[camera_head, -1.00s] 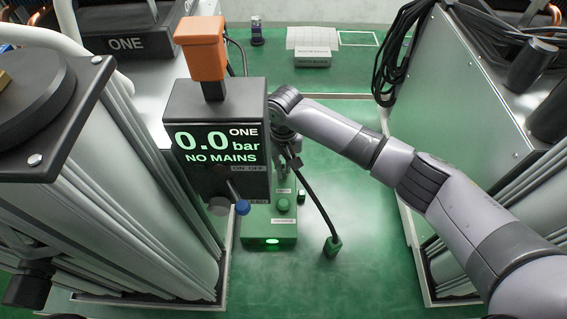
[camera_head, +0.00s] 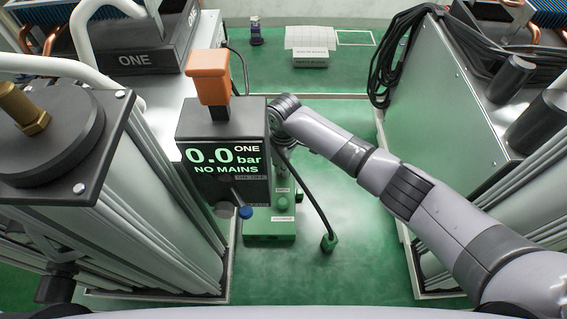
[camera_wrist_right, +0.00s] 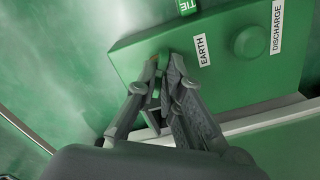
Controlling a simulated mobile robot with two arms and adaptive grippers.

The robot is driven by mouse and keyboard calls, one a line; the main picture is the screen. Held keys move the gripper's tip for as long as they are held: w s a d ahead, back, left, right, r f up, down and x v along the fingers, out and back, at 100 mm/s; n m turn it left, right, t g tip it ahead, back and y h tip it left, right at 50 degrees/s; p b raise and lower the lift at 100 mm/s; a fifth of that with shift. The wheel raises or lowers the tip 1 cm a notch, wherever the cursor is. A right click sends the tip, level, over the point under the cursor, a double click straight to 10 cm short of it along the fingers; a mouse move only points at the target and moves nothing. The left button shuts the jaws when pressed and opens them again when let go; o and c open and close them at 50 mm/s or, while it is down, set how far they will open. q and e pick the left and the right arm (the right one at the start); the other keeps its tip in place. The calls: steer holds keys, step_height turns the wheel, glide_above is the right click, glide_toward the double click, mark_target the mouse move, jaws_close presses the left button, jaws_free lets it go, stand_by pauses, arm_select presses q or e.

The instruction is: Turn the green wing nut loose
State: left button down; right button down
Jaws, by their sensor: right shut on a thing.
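In the right wrist view my right gripper (camera_wrist_right: 163,66) is shut on the small green wing nut (camera_wrist_right: 157,90), at the edge of a green block (camera_wrist_right: 140,48) beside the EARTH label (camera_wrist_right: 203,50). The fingers cover most of the nut, so its angle cannot be told. In the head view the same green block (camera_head: 257,239) stands on the floor below the display box, and my right arm reaches down behind that box, which hides part of the wrist. My left gripper is not in view.
A dark display box (camera_head: 222,135) reads 0.0 bar, NO MAINS. A black cable (camera_head: 312,195) ends in a green plug (camera_head: 328,242) right of the block. A green knob (camera_wrist_right: 252,41) sits beside the DISCHARGE label. Columns and cabinets flank the green floor.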

steer(key=shift+w+n, duration=0.1)
steer(key=shift+n, duration=2.2)
steer(key=c, duration=1.7)
jaws_free()
steer(key=shift+r, duration=0.1)
step_height(320, 180, up, 12)
steer(key=shift+f, duration=0.1)
